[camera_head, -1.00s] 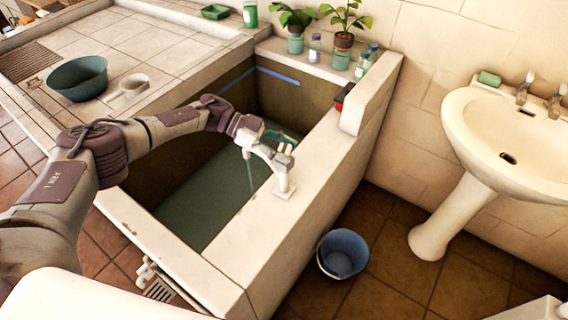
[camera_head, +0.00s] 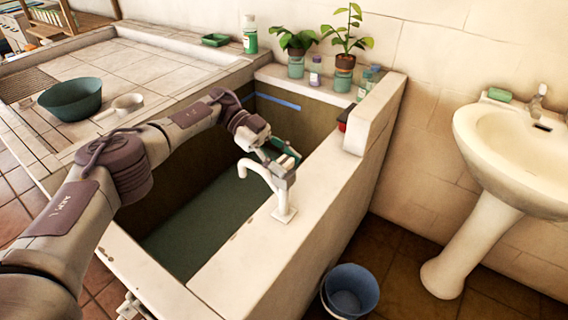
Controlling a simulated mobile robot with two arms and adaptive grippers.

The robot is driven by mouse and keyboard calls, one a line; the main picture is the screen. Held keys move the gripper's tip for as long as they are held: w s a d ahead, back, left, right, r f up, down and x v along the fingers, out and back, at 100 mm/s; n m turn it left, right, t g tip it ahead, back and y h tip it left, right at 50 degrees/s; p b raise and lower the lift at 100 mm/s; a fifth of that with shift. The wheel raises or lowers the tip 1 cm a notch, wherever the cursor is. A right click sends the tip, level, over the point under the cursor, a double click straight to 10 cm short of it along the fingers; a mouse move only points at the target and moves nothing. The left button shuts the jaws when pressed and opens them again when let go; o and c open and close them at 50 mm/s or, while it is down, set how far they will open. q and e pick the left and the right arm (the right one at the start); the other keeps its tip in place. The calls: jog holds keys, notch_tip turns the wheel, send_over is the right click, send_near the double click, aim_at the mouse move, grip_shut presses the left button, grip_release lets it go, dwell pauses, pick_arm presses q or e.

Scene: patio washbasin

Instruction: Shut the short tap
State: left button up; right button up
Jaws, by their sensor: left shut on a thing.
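The short tap (camera_head: 283,208) is white and stands upright on the front ledge of the water trough. Its curved spout (camera_head: 250,168) points left over the trough, and I see no stream of water below it. My left gripper (camera_head: 283,170) reaches across the trough and is shut at the top of the tap, on its handle. The fingers hide most of the handle, so its exact angle cannot be told.
The trough (camera_head: 215,292) has raised walls, with water inside. Potted plants (camera_head: 344,66) and bottles line its back ledge. A blue bucket (camera_head: 350,290) stands on the floor at right. A white pedestal washbasin (camera_head: 470,120) is farther right. A green bowl (camera_head: 70,98) sits at left.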

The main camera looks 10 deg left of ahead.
aim_at(285, 160)
pick_arm(q)
jog(key=o, duration=1.2)
jog(key=shift+c, duration=0.2)
notch_tip(285, 160, up, 10)
jog(key=shift+r, duration=0.1)
